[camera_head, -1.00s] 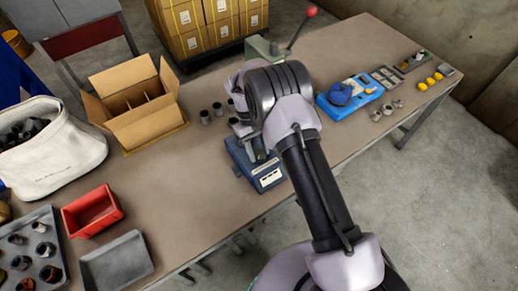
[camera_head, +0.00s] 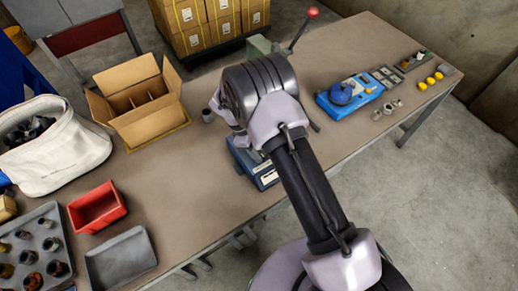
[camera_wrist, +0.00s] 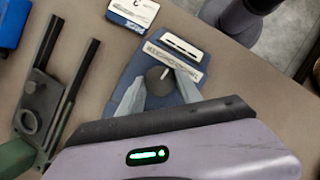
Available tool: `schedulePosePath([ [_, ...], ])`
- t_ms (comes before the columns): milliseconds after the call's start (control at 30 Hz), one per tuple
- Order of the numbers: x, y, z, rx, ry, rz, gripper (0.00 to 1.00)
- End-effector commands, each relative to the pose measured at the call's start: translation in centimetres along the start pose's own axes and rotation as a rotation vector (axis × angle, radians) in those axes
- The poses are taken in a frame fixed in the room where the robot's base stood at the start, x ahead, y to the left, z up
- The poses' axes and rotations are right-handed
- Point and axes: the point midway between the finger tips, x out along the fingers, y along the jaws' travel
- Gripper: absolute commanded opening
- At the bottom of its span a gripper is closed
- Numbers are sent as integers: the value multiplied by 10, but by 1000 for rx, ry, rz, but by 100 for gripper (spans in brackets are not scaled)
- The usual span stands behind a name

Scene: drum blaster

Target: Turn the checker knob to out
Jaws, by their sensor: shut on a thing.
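The checker (camera_wrist: 135,68) is a blue box with white label strips (camera_wrist: 180,57) on its face; the print is too small to read. Its dark round knob (camera_wrist: 159,81) carries a white pointer line, which in the wrist view slants up and to the right. My gripper (camera_wrist: 157,86) is shut on the knob, one grey finger on each side. In the head view my arm covers most of the checker (camera_head: 266,177), and the knob and my fingertips are hidden.
A toggle tool with dark bars (camera_wrist: 52,90) lies left of the checker in the wrist view. In the head view, a cardboard box (camera_head: 152,127), red bin (camera_head: 97,207) and grey tray (camera_head: 121,259) stand left. A blue fixture (camera_head: 362,90) stands right.

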Motion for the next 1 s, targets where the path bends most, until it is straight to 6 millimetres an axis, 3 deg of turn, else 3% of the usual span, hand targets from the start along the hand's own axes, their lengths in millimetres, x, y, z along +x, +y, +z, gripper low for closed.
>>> schedulePosePath([
  [667, 1, -1, 0, -49, -1, 19, 1],
  [700, 1, -1, 0, -49, -1, 19, 47],
  [800, 1, -1, 0, -49, -1, 19, 62],
  [1000, 0, -1, 0, -48, 0, 20, 62],
])
